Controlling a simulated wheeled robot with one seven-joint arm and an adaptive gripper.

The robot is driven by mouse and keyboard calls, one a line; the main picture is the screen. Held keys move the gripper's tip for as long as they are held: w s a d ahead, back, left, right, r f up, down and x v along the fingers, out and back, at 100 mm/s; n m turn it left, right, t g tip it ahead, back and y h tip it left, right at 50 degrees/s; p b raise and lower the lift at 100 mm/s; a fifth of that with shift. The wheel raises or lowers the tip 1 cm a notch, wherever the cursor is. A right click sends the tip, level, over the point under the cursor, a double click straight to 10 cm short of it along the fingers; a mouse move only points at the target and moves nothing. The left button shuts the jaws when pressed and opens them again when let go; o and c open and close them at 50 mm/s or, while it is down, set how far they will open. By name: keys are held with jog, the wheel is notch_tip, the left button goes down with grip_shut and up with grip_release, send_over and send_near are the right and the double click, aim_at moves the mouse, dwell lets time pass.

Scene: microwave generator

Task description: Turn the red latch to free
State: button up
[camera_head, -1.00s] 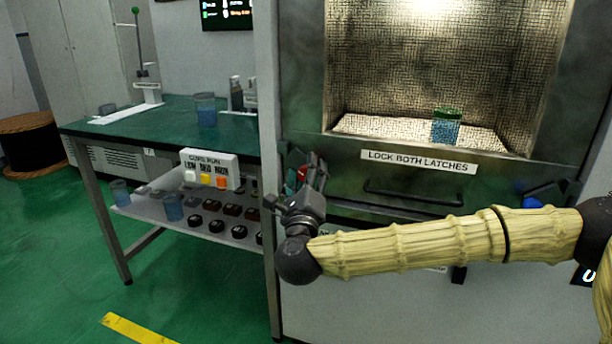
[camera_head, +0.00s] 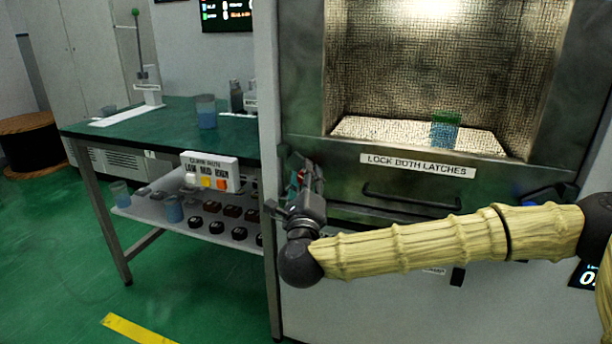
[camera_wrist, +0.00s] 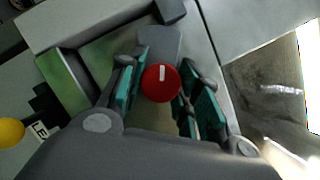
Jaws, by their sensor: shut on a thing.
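The red latch (camera_wrist: 161,83) has a round red cap with a white mark and a grey lever behind it. In the wrist view it sits between the teal-padded fingers of my gripper (camera_wrist: 163,92), which is shut on it. The mark points roughly up in that view. In the head view my gripper (camera_head: 306,183) is at the left side of the microwave front, and it hides most of the latch. A blue latch (camera_head: 541,197) is at the right side of the front, partly hidden by my arm.
The chamber holds a green-and-blue container (camera_head: 445,130) above a "LOCK BOTH LATCHES" label (camera_head: 417,165) and a dark handle (camera_head: 411,196). A green-topped bench (camera_head: 165,125) with a button box (camera_head: 210,172) stands close on the left. Open floor lies in front of the bench.

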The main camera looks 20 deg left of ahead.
jog(key=n+p, duration=0.1)
jog(key=p, duration=0.1)
jog(key=r+n+g+p, duration=0.1)
jog(key=n+p, duration=0.1)
jog(key=shift+y, duration=0.4)
jog(key=n+g+p, duration=0.2)
jog(key=n+p, duration=0.4)
jog(key=p, duration=0.3)
jog(key=n+p, duration=0.2)
jog(key=p, duration=0.1)
jog(key=n+g+h+p, duration=0.1)
jog(key=n+p, duration=0.1)
jog(key=p, duration=0.1)
jog(key=shift+g, duration=0.3)
jog(key=n+p, duration=0.1)
jog(key=n+h+p, duration=0.1)
jog(key=p, duration=0.1)
jog(key=shift+f+n+g, duration=0.25)
jog(key=shift+n+g, duration=0.05)
jog(key=shift+g, duration=0.1)
jog(key=shift+f+p, duration=0.1)
jog(key=shift+p, duration=0.3)
jog(key=shift+s+f+n+h, duration=0.1)
jog(key=shift+f+n+h, duration=0.05)
jog(key=shift+n+h, duration=0.2)
jog(key=o, duration=1)
jog(key=shift+a, duration=0.1)
